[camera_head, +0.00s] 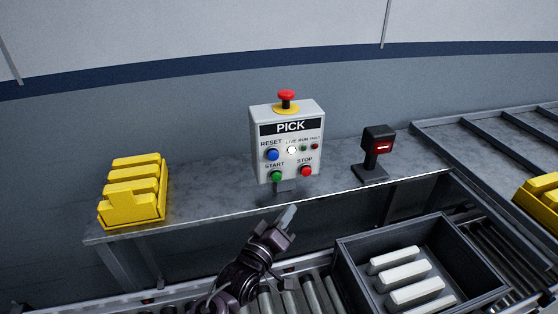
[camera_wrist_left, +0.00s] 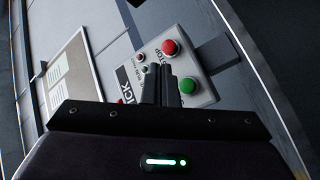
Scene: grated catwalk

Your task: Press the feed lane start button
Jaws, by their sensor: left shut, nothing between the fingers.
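A grey control box labelled PICK (camera_head: 287,130) stands on the bench. The green START button (camera_head: 277,175) is at its lower left, below the blue RESET button (camera_head: 273,154) and left of the red STOP button (camera_head: 305,171). My left gripper (camera_head: 288,214) is shut and empty, below and in front of the box, apart from START in the head view. In the left wrist view, the shut fingers (camera_wrist_left: 169,78) overlap the box face. My right gripper is not in view.
A red mushroom button (camera_head: 286,96) tops the box. A black scanner (camera_head: 376,150) with a red display stands to its right. Yellow bins (camera_head: 133,190) sit at bench left. A dark tote (camera_head: 349,262) holding several white bars stands on the rollers in front.

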